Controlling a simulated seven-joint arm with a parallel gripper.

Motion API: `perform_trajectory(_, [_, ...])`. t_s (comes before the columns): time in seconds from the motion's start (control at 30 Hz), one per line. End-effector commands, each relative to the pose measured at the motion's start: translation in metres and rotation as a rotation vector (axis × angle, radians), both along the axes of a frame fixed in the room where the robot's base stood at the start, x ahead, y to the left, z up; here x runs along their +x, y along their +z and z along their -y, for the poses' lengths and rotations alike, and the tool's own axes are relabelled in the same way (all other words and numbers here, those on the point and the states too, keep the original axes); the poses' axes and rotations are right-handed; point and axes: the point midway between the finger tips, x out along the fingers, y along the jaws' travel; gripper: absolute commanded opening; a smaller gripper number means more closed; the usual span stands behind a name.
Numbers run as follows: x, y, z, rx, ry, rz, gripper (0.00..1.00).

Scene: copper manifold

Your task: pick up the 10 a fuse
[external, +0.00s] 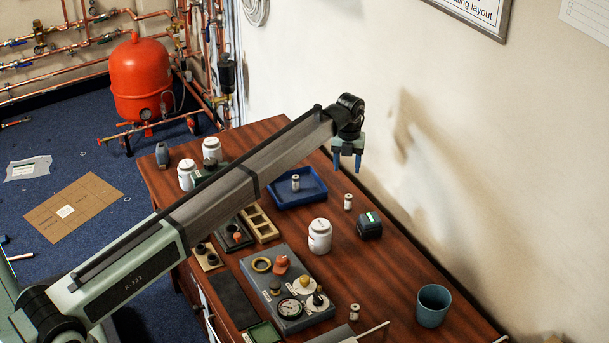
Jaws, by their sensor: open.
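Three small pale cylinders that look like fuses are in the external view. One fuse (296,183) stands upright in the blue tray (316,190). A second fuse (348,202) stands on the bare wooden desk right of the tray. A third fuse (354,312) stands near the front of the desk. Their markings are too small to read, so I cannot tell which is 10 A. My gripper (347,163) is open with its blue fingers pointing down. It is empty, above the desk's far side, apart from all three fuses.
White jars (320,236) stand on the wooden desk (389,275). A dark box (369,226) sits near the wall (500,190). A grey panel with a gauge (288,290) lies in the middle. A blue cup (433,306) stands front right. Bare desk lies between cup and box.

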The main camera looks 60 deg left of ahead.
Motion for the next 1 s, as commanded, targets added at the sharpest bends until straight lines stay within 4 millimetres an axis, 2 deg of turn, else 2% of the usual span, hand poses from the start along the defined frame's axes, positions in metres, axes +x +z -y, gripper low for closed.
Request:
perform_trajectory(0.1, [0.003, -0.007, 0.009, -0.018, -0.023, -0.014, 0.55])
perform_trajectory(0.27, [0.002, -0.021, 0.009, -0.018, -0.023, -0.014, 0.55])
perform_trajectory(0.6, [0.002, -0.076, 0.008, -0.016, -0.021, -0.013, 0.55])
perform_trajectory(1.0, [0.004, -0.104, 0.009, -0.016, -0.02, -0.013, 0.55])
